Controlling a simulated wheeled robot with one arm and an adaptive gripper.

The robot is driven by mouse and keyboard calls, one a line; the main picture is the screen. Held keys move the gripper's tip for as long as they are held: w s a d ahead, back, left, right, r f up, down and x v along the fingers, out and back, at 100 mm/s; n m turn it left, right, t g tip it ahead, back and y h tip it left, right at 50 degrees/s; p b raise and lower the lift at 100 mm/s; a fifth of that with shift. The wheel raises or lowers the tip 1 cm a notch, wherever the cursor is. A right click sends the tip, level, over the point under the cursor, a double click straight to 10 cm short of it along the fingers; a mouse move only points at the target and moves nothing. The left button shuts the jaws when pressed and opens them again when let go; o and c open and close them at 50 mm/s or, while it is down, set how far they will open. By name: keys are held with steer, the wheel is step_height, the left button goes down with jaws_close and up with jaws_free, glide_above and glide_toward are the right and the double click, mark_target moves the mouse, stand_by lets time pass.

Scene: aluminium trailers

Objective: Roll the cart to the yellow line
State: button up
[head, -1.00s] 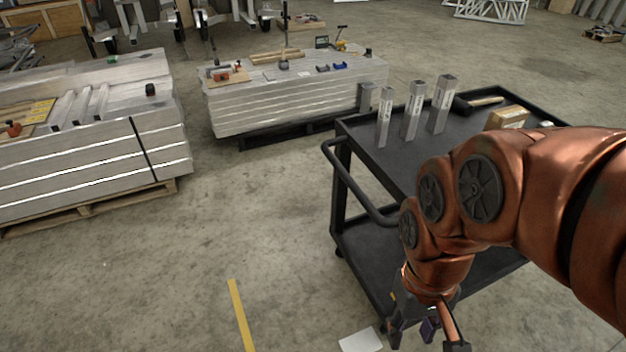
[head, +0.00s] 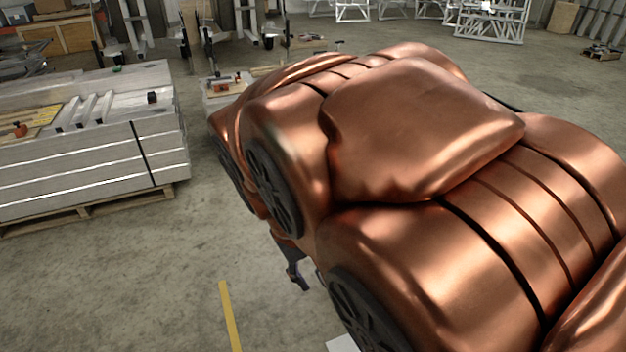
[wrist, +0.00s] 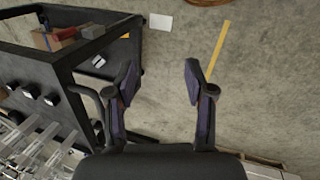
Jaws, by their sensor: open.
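The black cart (wrist: 40,58) fills the left of the wrist view. In the head view my copper arm hides nearly all of it. A dark curved bar, apparently its handle (wrist: 92,98), lies just left of my gripper's left finger; I cannot tell if they touch. My gripper (wrist: 160,82) is open, with bare floor showing between its fingers. In the head view it shows partly below the arm (head: 298,278). The yellow line (head: 230,315) is on the floor at the lower middle, and in the wrist view (wrist: 217,50) it is beyond the right finger.
A pallet of aluminium stock (head: 110,150) stands at the left of the head view. Another stack (head: 218,88) is mostly behind my arm. A white sheet (wrist: 161,22) lies on the floor near the cart. Floor between the left pallet and the yellow line is clear.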

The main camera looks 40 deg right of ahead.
steer(key=w+d+f+m+h+b, duration=0.15)
steer(key=w+d+h+b, duration=0.25)
steer(key=w+d+b, duration=0.45)
steer(key=w+d+f+m+h+b, duration=0.15)
steer(key=w+d+h+b, duration=0.35)
steer(key=d, duration=0.7)
steer(key=w+d+f+n+t+h+b, duration=0.1)
steer(key=w+d+f+n+h+b, duration=0.2)
steer(key=w+f, duration=0.45)
steer(key=w+d+f+n+t+h+b, duration=0.15)
steer(key=w+d+f+b, duration=0.3)
steer(key=w, duration=0.65)
steer(key=shift+n, duration=0.25)
steer(key=d, duration=0.7)
steer(key=shift+w+d+f, duration=0.15)
jaws_close()
